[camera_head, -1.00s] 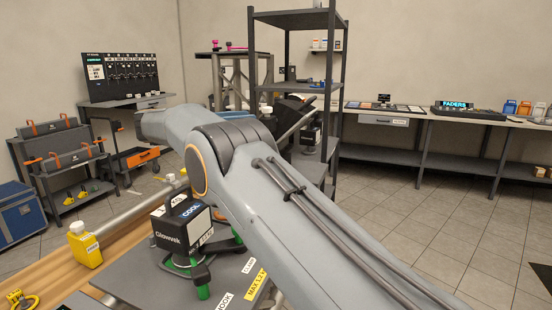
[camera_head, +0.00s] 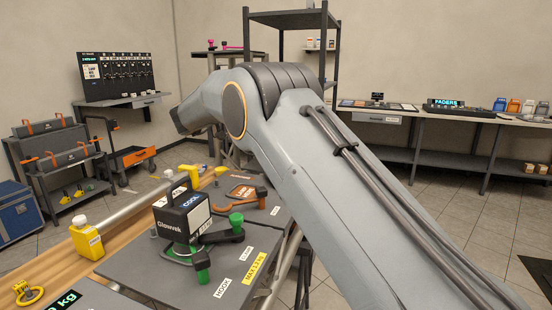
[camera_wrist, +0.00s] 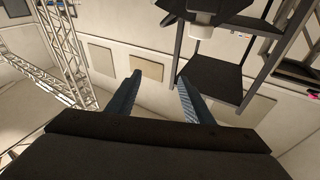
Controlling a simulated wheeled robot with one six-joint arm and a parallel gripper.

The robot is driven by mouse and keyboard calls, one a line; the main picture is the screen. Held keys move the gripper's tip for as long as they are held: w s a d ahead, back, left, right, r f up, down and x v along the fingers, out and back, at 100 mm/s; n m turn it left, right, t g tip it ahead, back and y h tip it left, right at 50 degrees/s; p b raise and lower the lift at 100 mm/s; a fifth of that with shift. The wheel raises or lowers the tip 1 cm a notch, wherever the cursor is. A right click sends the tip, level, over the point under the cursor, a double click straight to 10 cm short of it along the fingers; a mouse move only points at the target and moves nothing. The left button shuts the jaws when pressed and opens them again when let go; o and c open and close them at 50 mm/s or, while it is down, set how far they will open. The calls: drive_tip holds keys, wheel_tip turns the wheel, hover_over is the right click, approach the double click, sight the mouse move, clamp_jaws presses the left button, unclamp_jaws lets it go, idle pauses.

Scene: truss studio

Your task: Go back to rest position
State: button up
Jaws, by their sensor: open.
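My gripper (camera_wrist: 158,92) shows in the wrist view with its two fingers apart and nothing between them. Beyond the fingers are a pale wall with panels and a dark shelf rack, seen at a tilt. In the head view my arm is raised and bent across the middle and right of the picture, and the gripper is hidden there.
A black Glowvek lamp (camera_head: 181,214) with green clamps stands on a grey board (camera_head: 140,262) in front of my arm. A yellow bottle (camera_head: 87,240) is on the wooden bench at left. A dark shelf rack (camera_head: 287,19) stands behind my arm. Open tiled floor lies to the right.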

drive_tip(key=w+d+n+t+y, duration=0.5)
drive_tip(key=d+n+y, duration=0.2)
drive_tip(key=y, duration=0.2)
drive_tip(key=s+d+f+n+g+y, duration=0.2)
drive_tip(key=s+d+f+g+y, duration=0.1)
drive_tip(key=s+f, duration=0.35)
drive_tip(key=s+d+f+n+g+y, duration=0.25)
drive_tip(key=s+f, duration=0.25)
drive_tip(key=f, duration=0.3)
drive_tip(key=s+d+f+g, duration=0.4)
drive_tip(key=s+f, duration=0.2)
drive_tip(key=s, duration=0.8)
drive_tip(key=s+d+f+g, duration=0.4)
drive_tip(key=s+f, duration=0.3)
drive_tip(key=s, duration=0.8)
drive_tip(key=s+d+f+m+g, duration=0.1)
drive_tip(key=s+d+f+g, duration=0.3)
drive_tip(key=s, duration=1)
wheel_tip(320, 180, down, 3)
drive_tip(key=shift+s+d+f+g, duration=0.2)
drive_tip(key=shift+d+g, duration=0.1)
drive_tip(key=shift+g, duration=0.35)
drive_tip(key=shift+y, duration=0.25)
